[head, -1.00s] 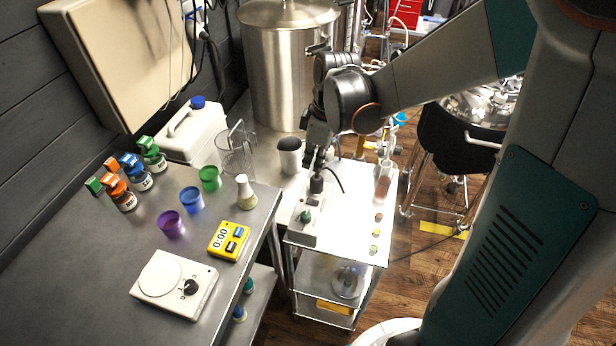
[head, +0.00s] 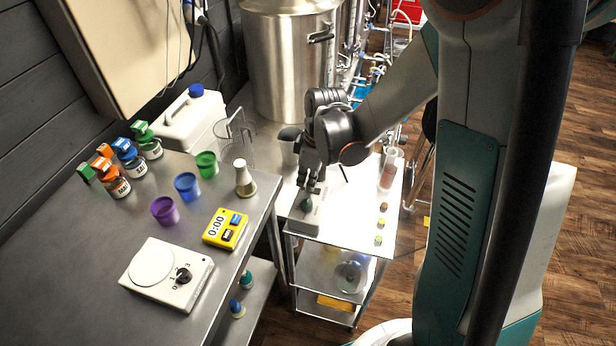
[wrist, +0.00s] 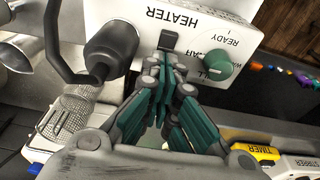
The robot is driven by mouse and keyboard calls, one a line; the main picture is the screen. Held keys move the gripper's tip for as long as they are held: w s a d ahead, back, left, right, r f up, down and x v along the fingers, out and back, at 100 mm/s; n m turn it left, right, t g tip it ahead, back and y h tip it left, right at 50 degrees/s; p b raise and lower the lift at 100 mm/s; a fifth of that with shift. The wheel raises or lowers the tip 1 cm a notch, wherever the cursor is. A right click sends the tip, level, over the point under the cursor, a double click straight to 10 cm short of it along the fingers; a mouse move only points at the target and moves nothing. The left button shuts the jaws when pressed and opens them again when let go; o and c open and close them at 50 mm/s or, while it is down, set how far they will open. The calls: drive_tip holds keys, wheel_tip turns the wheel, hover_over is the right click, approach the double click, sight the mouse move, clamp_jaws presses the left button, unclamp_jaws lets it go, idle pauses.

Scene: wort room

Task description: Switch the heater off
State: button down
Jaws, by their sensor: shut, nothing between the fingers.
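The heater box (wrist: 202,18) is a white control box lettered HEATER, with a small black switch (wrist: 168,40) and a green knob (wrist: 217,66) on its face. In the head view the box (head: 300,222) sits at the near end of the white trolley top, partly hidden by my gripper. My gripper (wrist: 166,62) is shut and empty, its teal fingers together. The fingertips are just beside the black switch; I cannot tell whether they touch it. The switch's on or off position is unclear. In the head view my gripper (head: 310,188) is directly above the box.
A thick black plug with a cable (wrist: 110,48) stands close left of the fingers in the wrist view. The trolley (head: 345,225) also bears a clear cylinder (head: 389,172) and small coloured pieces. The left bench holds a yellow timer (head: 226,229) and a white stirrer (head: 167,275).

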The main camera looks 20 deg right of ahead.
drive_tip(key=shift+w+a+f+h, duration=0.1)
drive_tip(key=shift+a+f+h, duration=0.05)
drive_tip(key=shift+f+h, duration=0.2)
idle(0.5)
drive_tip(key=shift+s+d+r, duration=0.35)
drive_tip(key=shift+s+d, duration=0.1)
drive_tip(key=shift+d, duration=0.15)
wheel_tip(320, 180, up, 14)
drive_tip(key=p, duration=0.6)
idle(0.4)
